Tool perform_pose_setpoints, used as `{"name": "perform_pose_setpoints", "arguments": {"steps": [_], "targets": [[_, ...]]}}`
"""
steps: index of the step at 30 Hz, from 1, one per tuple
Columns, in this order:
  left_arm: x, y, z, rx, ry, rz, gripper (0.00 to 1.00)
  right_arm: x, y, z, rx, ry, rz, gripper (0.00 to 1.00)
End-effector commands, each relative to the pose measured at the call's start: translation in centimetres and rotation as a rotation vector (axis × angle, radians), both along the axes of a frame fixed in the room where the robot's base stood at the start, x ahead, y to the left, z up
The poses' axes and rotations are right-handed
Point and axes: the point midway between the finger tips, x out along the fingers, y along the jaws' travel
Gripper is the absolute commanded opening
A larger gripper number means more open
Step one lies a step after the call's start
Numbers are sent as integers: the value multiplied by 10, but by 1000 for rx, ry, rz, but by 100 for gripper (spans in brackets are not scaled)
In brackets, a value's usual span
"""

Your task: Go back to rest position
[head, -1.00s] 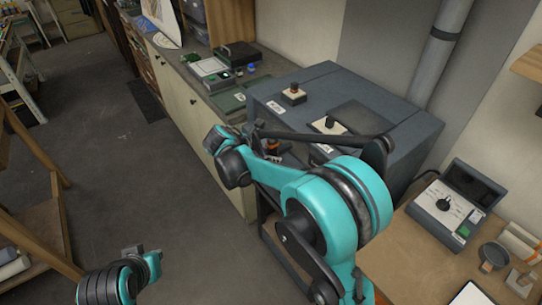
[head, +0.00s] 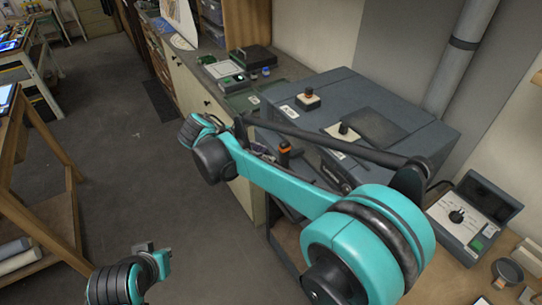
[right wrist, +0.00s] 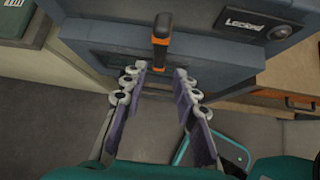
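My right gripper (right wrist: 159,78) is open and empty, its two purple-padded fingers spread apart in the right wrist view. The oven's handle (right wrist: 161,30), black with an orange band, is just beyond the fingertips, with no contact to be seen. In the head view my right arm folds across the front of the dark grey oven (head: 395,110), and the handle's orange part (head: 285,158) shows behind the arm. My left arm shows only as a teal and black piece at the lower left. My left gripper cannot be made out.
A control box (head: 455,218) stands on the wooden table at the right. A cabinet (head: 185,88) with a cluttered top runs along the back. A wooden rack (head: 50,205) stands at the left; the grey floor (head: 135,180) between is clear.

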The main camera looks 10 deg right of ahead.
Motion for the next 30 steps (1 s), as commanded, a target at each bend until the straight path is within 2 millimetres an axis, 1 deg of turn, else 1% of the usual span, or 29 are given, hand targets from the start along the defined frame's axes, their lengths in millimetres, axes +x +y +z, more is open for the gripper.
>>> {"name": "perform_pose_setpoints", "arguments": {"steps": [4,16,20,23,26,27,29,30], "targets": [[0,0,0,0,0,0,0,-2,4,4,0,-1,1,29],[0,0,0,0,0,0,0,-2,3,4,0,-1,-1,29],[0,0,-3,0,0,0,0,-9,-4,1,39,-26,-32,29],[0,0,-11,0,0,0,0,-27,-21,-6,142,-98,-117,29],[0,0,-22,0,0,0,0,-58,-41,-20,311,-211,-265,29],[0,0,-27,0,0,0,0,-72,-48,-27,388,-260,-336,29],[0,0,-33,0,0,0,0,-93,-57,-38,504,-335,-449,29],[0,0,-37,0,0,0,0,-107,-61,-46,581,-384,-529,29]]}}
